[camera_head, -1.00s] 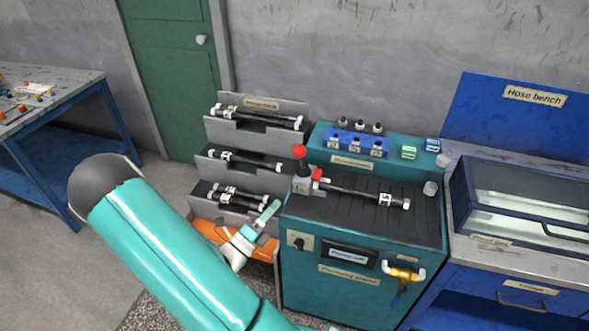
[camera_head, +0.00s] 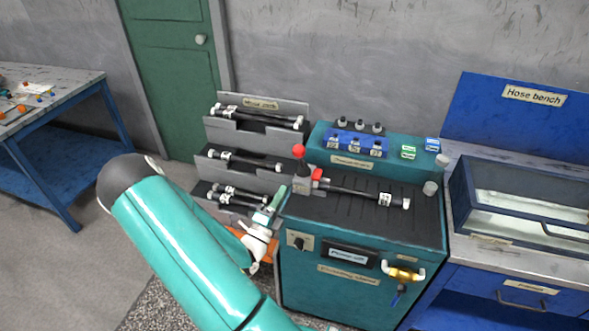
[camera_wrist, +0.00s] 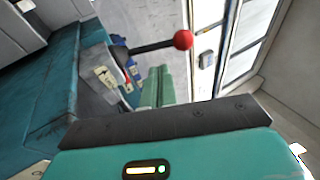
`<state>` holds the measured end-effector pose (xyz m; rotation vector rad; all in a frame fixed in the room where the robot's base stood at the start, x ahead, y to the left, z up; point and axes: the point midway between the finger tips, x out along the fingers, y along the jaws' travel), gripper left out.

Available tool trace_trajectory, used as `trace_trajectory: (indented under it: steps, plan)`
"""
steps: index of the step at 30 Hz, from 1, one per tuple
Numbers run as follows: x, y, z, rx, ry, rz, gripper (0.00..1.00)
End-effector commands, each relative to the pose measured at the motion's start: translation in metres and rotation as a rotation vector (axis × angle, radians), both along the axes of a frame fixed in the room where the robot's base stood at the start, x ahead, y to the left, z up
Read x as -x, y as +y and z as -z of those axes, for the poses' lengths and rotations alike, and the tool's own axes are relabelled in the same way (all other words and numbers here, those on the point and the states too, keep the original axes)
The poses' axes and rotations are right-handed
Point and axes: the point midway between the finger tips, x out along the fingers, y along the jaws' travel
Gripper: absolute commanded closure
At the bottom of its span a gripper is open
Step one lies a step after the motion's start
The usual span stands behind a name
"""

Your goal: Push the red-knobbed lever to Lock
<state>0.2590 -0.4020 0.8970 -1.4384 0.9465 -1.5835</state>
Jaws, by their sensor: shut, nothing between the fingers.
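The red-knobbed lever (camera_head: 299,152) stands nearly upright on a grey clamp block at the left end of the teal flushing stand (camera_head: 340,292). In the wrist view its red knob (camera_wrist: 183,40) and dark shaft show beyond my fingers, with small pale labels on the block beside it. My gripper (camera_head: 281,194) is shut and empty, just left of and below the lever in the head view. It is apart from the knob. The green fingers also show in the wrist view (camera_wrist: 157,87). The label wording is too small to read.
A black hose (camera_head: 355,194) lies across the stand top, right of the lever. The hose rack (camera_head: 257,103) stands close behind and left of my gripper. The hose bench (camera_head: 515,257) is at the right.

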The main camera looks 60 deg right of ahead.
Motion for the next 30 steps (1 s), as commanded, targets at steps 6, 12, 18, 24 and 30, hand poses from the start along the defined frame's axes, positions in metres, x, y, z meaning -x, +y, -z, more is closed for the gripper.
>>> trace_trajectory:
  steps: [6,12,18,24,30]
  plan:
    - [0.003,-0.041,-0.019,0.002,-0.005,0.004,1.0]
    - [0.005,-0.07,-0.033,0.002,-0.004,0.003,1.0]
    - [0.005,-0.082,-0.038,0.001,-0.001,0.001,1.0]
    - [0.004,-0.082,-0.038,0.0,-0.001,0.0,1.0]
    - [0.004,-0.082,-0.038,-0.002,-0.001,-0.001,1.0]
